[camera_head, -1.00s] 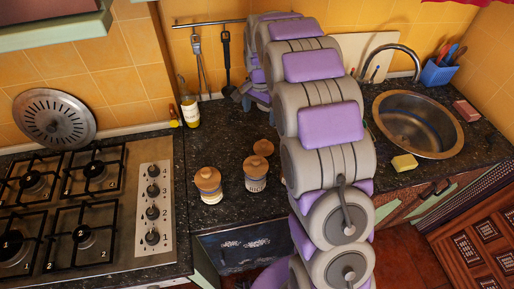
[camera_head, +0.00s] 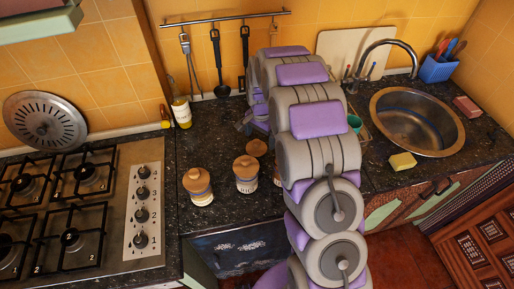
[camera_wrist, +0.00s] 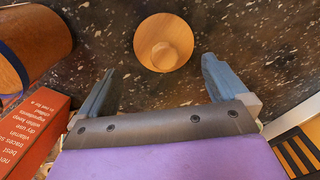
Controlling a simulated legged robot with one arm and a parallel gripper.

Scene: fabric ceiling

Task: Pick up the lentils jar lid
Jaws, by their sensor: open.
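In the head view my gripper is partly hidden by my arm, behind the lid. One jar with a wooden lid (camera_head: 198,190) stands at the left, another (camera_head: 246,176) to its right. I cannot read their labels.
In the wrist view a brown cylinder with a blue band (camera_wrist: 35,42) and a red box (camera_wrist: 32,135) are at the left. The hob (camera_head: 75,215) is left, the sink (camera_head: 415,120) right. A bottle (camera_head: 181,110) stands near the wall.

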